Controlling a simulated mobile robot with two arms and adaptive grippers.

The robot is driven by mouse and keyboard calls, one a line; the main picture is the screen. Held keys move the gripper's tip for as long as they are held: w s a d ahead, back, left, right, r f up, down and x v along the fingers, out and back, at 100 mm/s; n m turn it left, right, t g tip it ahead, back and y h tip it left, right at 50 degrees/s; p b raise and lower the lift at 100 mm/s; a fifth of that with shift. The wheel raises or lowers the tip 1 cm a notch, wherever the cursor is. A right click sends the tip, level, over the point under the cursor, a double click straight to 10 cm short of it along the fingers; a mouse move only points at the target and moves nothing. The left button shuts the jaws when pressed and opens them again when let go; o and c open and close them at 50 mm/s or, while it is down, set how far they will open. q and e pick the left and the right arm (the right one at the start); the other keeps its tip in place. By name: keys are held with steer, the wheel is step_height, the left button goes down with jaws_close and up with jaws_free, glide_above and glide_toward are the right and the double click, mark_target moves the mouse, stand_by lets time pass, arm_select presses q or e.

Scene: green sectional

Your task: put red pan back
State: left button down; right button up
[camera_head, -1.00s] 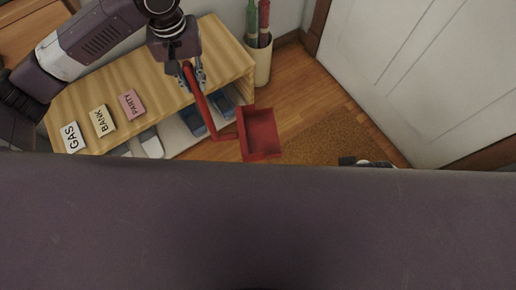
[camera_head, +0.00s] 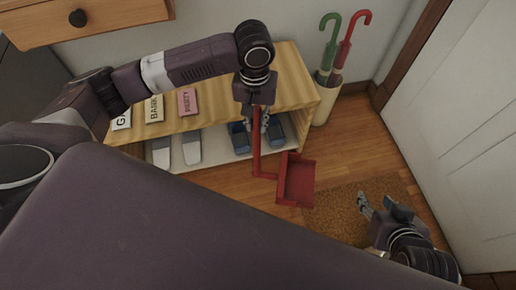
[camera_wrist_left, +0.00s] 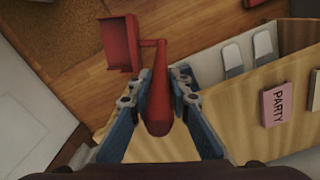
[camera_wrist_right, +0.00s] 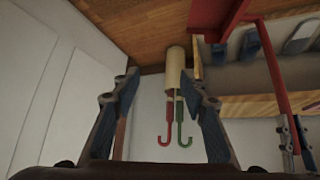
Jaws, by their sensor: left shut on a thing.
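The red pan (camera_head: 296,182), a shallow dustpan with a long red handle, hangs in front of the shelf bench, pan end low above the floor. My left gripper (camera_head: 262,122) is shut on the upper part of its handle. In the left wrist view the pan (camera_wrist_left: 120,43) hangs beyond the fingers (camera_wrist_left: 158,92), its handle between them. My right gripper (camera_head: 380,205) is low over the doormat. In the right wrist view its fingers (camera_wrist_right: 160,88) are apart with nothing between them, and the pan (camera_wrist_right: 222,15) shows at the top.
The wooden bench (camera_head: 220,118) carries several label cards, including PARTY (camera_head: 187,101), with slippers (camera_head: 192,147) on its lower shelf. A cream umbrella stand (camera_head: 326,100) with red and green umbrellas stands right of it. The door (camera_head: 470,130) is at right; the brown doormat (camera_head: 335,215) lies before it.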

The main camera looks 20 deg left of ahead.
arm_select(q)
steer(key=b, duration=0.2)
glide_above(257, 147)
steer(key=f, duration=0.3)
steer(key=w+f, duration=0.1)
steer(key=f, duration=0.1)
steer(key=shift+a+f, duration=0.2)
arm_select(e)
steer(key=w+a+r+t+y, duration=0.25)
steer(key=w+r+t, duration=0.25)
steer(key=w+r, duration=0.25)
arm_select(q)
step_height(257, 147, down, 4)
steer(key=shift+f+b, duration=0.25)
steer(key=shift+b, duration=0.55)
steer(key=shift+f, duration=0.25)
step_height(257, 147, down, 3)
steer(key=shift+f+b, duration=0.1)
steer(key=shift+b, duration=0.7)
arm_select(e)
step_height(257, 147, up, 19)
steer(key=a+t+y, duration=0.2)
steer(key=a+t, duration=0.1)
steer(key=t, duration=0.6)
steer(key=shift+f+n+t, duration=0.15)
steer(key=shift+n+t, duration=0.25)
